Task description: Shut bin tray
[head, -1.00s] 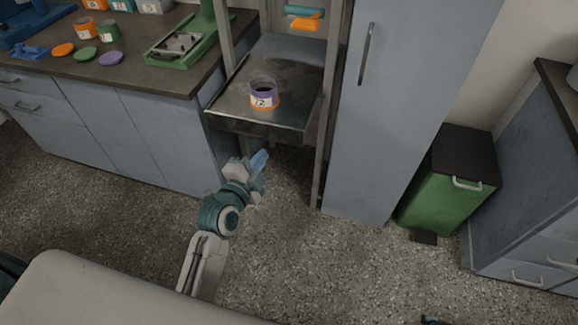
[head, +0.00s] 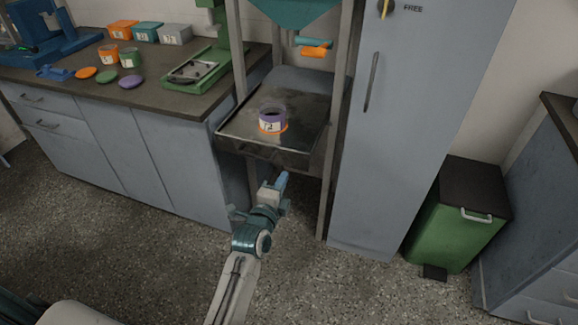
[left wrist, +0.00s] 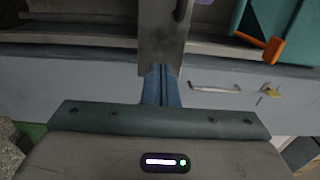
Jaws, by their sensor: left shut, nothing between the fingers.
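The bin tray (head: 298,138) is a shallow dark metal tray between the posts of a stand, under a teal hopper (head: 290,8). Its front juts out past the front posts. A purple jar with an orange base and a numbered label (head: 272,121) stands upright on it. My left gripper (head: 283,178) is shut and empty, with blue fingers, just below and in front of the tray's front wall. In the left wrist view the fingertips (left wrist: 161,70) overlap a grey metal surface; I cannot tell whether they touch it. My right gripper is not in view.
A teal and orange handle (head: 314,47) sits above the tray. A tall blue-grey cabinet (head: 400,140) stands close on the right, and a counter (head: 150,95) with jars and lids on the left. A green pedal bin (head: 455,225) is farther right. The floor in front is clear.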

